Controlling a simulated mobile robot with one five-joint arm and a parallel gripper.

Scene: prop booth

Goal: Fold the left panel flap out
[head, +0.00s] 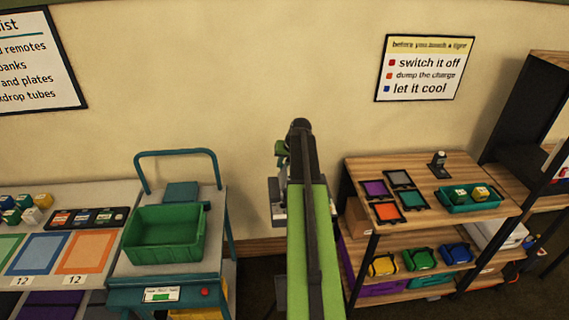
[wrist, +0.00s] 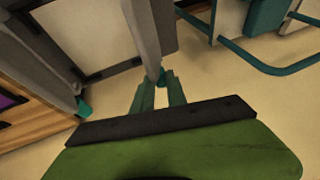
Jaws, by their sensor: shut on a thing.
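In the wrist view, my gripper (wrist: 158,96) has its two teal fingers closed around a small teal tab (wrist: 160,78). The tab sits at the end of a long grey flap (wrist: 151,30). The flap stands beside a pale panel (wrist: 95,32) with a dark grey frame. A second teal tab shows at the panel's other side, lower left. In the head view, my green arm hides most of the panel and my fingertips. The flap's exact angle cannot be told.
In the head view, a teal cart (head: 168,297) with a green bin (head: 165,236) stands left of my arm. A wooden shelf (head: 410,168) with coloured plates and a teal tray (head: 470,200) stands right. The wall behind is close.

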